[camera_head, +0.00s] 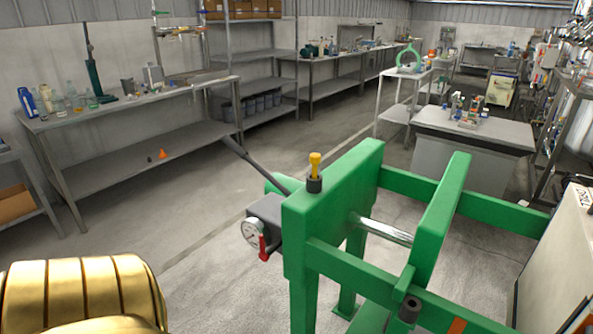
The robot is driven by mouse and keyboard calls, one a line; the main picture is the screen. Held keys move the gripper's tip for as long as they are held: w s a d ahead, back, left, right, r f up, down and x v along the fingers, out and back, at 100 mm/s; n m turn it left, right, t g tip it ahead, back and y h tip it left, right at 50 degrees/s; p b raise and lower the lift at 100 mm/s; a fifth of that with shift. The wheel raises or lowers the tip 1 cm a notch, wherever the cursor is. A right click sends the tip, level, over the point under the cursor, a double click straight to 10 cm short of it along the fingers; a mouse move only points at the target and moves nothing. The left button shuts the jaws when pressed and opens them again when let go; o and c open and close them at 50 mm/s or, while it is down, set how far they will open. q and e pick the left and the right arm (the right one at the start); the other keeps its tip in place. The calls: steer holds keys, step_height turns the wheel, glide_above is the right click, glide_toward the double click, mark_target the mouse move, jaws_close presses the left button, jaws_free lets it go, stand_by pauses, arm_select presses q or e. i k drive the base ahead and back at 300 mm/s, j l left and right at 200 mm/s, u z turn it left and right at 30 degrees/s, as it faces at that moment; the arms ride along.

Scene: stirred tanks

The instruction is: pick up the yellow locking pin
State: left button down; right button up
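The yellow locking pin (315,163) stands upright in a dark round socket (314,185) on top of the green frame's (325,212) left upright, near the picture's middle. Its head and upper part show; its lower end is hidden in the socket. Neither of my grippers is in view.
The green frame has a gauge (252,231) and a red lever (264,248) on its left side, with a dark handle (258,166) sticking out. A large golden ribbed object (80,290) fills the lower left. Open concrete floor (190,215) lies between the frame and the long left bench (130,100).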

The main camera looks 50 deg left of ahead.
mark_target(314, 158)
steer(key=u, duration=1.5)
